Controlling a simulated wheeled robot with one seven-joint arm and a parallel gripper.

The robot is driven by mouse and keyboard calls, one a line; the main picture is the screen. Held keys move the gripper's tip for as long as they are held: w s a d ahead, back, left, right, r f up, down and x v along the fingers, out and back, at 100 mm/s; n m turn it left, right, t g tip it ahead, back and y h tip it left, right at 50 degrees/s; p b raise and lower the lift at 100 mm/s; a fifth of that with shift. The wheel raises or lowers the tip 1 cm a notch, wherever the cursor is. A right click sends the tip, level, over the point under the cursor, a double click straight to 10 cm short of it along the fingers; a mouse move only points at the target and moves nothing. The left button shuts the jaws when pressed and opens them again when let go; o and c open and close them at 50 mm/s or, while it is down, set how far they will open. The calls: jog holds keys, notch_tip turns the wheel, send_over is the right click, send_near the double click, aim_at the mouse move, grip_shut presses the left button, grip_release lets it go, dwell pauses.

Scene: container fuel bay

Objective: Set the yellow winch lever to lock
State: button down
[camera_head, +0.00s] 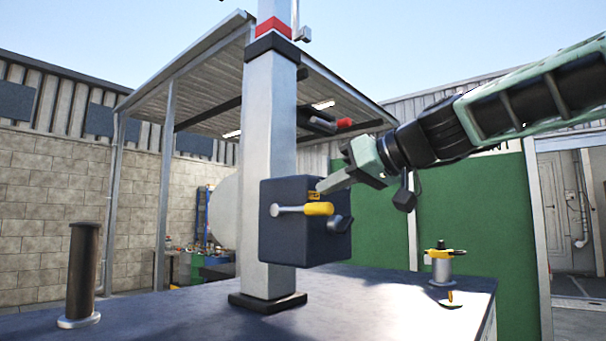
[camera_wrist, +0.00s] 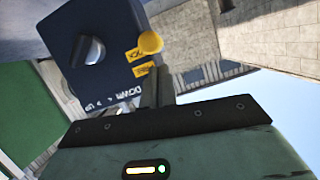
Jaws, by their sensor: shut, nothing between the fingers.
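The yellow winch lever (camera_head: 320,208) sits on the front of a dark blue winch box (camera_head: 290,243). In the head view its grey shaft runs about level, with the yellow grip at the right end. In the wrist view the round yellow end of the lever (camera_wrist: 150,42) shows beside two yellow labels (camera_wrist: 138,61); their words are too small to read surely. My gripper (camera_head: 322,187) is shut and empty, its tip just above the yellow grip. In the wrist view my gripper's fingers (camera_wrist: 156,78) point at the box near the labels. I cannot tell whether they touch it.
A dark knob (camera_head: 339,223) sits on the box right of the lever. The box is on a grey post (camera_head: 268,150) standing on a dark worktop (camera_head: 180,312). A brown cylinder (camera_head: 83,270) stands left, and a grey cylinder with a yellow-handled part (camera_head: 441,266) right.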

jog(key=shift+s+d+f+b, duration=0.15)
jog(key=shift+f+b, duration=0.7)
jog(key=shift+b, duration=0.85)
jog(key=shift+f, duration=0.3)
